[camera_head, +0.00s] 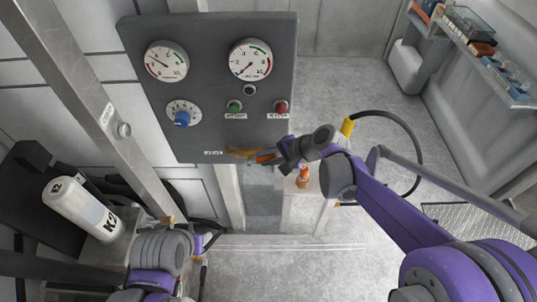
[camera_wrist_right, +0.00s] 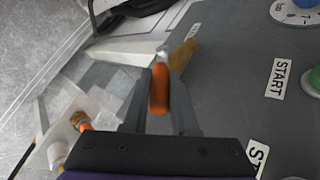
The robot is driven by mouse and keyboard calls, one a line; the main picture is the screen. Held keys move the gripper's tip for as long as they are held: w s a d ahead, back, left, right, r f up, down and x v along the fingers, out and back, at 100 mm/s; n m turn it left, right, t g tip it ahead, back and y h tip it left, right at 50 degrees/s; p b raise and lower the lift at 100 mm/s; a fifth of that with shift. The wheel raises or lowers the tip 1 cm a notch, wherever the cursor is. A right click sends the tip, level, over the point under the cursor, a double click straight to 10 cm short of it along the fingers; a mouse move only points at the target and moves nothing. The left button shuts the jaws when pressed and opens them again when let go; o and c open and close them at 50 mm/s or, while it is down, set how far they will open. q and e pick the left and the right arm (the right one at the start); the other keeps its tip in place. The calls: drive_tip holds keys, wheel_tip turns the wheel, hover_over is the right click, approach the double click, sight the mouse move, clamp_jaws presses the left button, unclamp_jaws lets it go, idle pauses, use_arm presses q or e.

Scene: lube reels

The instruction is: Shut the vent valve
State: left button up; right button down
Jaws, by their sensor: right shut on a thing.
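The vent valve is at the lower edge of the grey panel, with a brass body (camera_head: 240,152) and an orange handle (camera_head: 266,158). In the right wrist view the orange handle (camera_wrist_right: 159,88) stands between the two fingers, with the brass body (camera_wrist_right: 184,54) just beyond it. My right gripper (camera_head: 280,156) comes from the right and is shut on the orange handle. My left arm shows at the lower left of the head view, but its fingers cannot be made out clearly.
The panel (camera_head: 215,100) carries two gauges, a blue knob (camera_head: 182,119), a green button (camera_head: 234,106) and a red button (camera_head: 281,107). A separate orange-topped valve (camera_head: 303,177) stands below right. A white bottle (camera_head: 82,208) is at left. A shelf (camera_head: 470,50) is far right.

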sight(257, 159)
drive_tip(key=h, duration=0.1)
drive_tip(key=a+r+h+p, duration=0.1)
drive_tip(key=shift+a+r+n+h, duration=0.2)
drive_tip(key=shift+r+n+h, duration=0.1)
drive_tip(key=h, duration=0.1)
drive_tip(key=a+h, duration=0.1)
drive_tip(key=shift+a+r+h+p, duration=0.15)
drive_tip(key=shift+r+h+p, duration=0.15)
drive_tip(key=shift+r, duration=0.05)
use_arm(q)
drive_tip(key=shift+w+r, duration=0.2)
drive_tip(key=shift+r, duration=0.45)
drive_tip(key=shift+w+r, duration=0.15)
drive_tip(key=shift+r, duration=0.45)
use_arm(e)
drive_tip(key=shift+a+r+n+h, duration=0.15)
drive_tip(key=shift+a+h, duration=0.3)
drive_tip(key=shift+h, duration=0.5)
drive_tip(key=shift+a+n+h, duration=0.25)
drive_tip(key=shift+a+h, duration=0.25)
drive_tip(key=shift+h, duration=0.5)
drive_tip(key=shift+a+r+n+h, duration=0.15)
drive_tip(key=shift+a+h, duration=0.3)
drive_tip(key=shift+h, duration=0.5)
drive_tip(key=shift+f, duration=0.1)
drive_tip(key=c, duration=0.7)
unclamp_jaws()
